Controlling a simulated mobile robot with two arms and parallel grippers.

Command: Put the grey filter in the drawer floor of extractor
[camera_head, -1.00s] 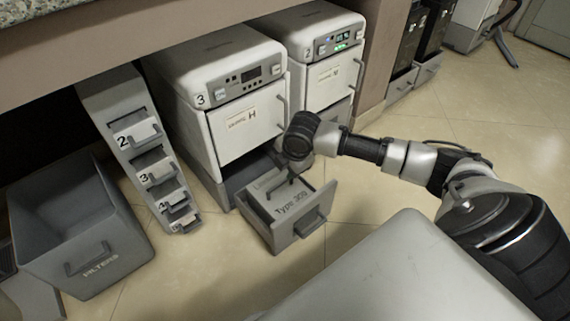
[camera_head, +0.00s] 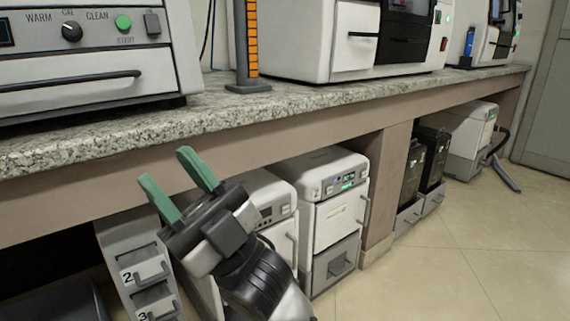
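My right gripper (camera_head: 178,183), with two green fingers, is raised in front of the bench edge. Its fingers are apart with nothing between them. Behind it under the bench stand two white extractor-like units. The nearer one (camera_head: 265,188) is partly covered by my arm, and its lower drawer is out of sight. The farther one (camera_head: 340,215) has a grey lower drawer (camera_head: 336,264) that looks shut. I cannot make out a grey filter in this view. My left gripper is not in view.
A grey rack (camera_head: 128,240) with numbered slots stands left of the units. A dark grey bin (camera_head: 60,305) shows at the lower left. The granite bench (camera_head: 330,108) carries machines above. Tiled floor (camera_head: 450,270) is clear at right.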

